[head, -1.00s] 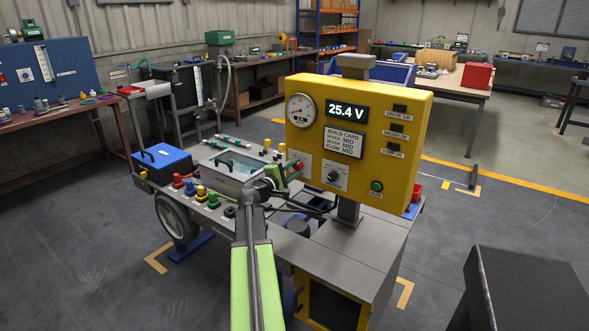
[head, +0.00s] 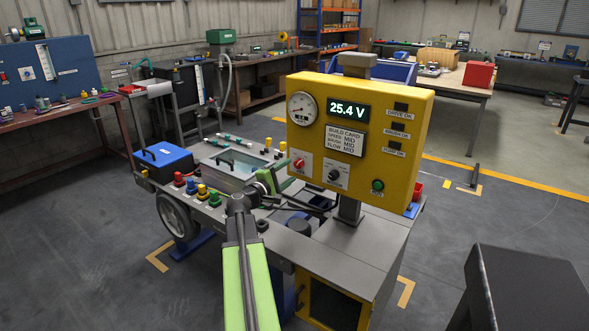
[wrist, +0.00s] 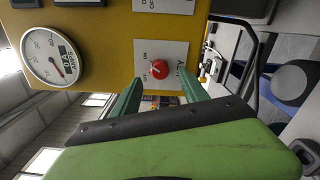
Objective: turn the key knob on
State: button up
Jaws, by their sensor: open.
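The red key knob (head: 299,163) sits on a white plate at the lower left of the yellow panel (head: 408,110). In the wrist view the red knob (wrist: 160,69) faces me on its plate, marked ON, OFF and KEY, in a sideways picture. I cannot tell for sure which mark it points at. My gripper (head: 273,179) is below and left of the knob in the head view. In the wrist view the green fingers of my gripper (wrist: 160,83) are apart and empty, one on each side of the knob's line, short of touching it.
A black knob (head: 334,175) on its own plate is right of the key knob. A green button (head: 377,185) is farther right. A round gauge (head: 302,108) is above. Coloured knobs (head: 202,191) and a blue box (head: 162,160) stand on the chassis left of my arm.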

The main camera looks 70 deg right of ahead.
jog(key=v, duration=1.2)
jog(key=shift+a, duration=0.3)
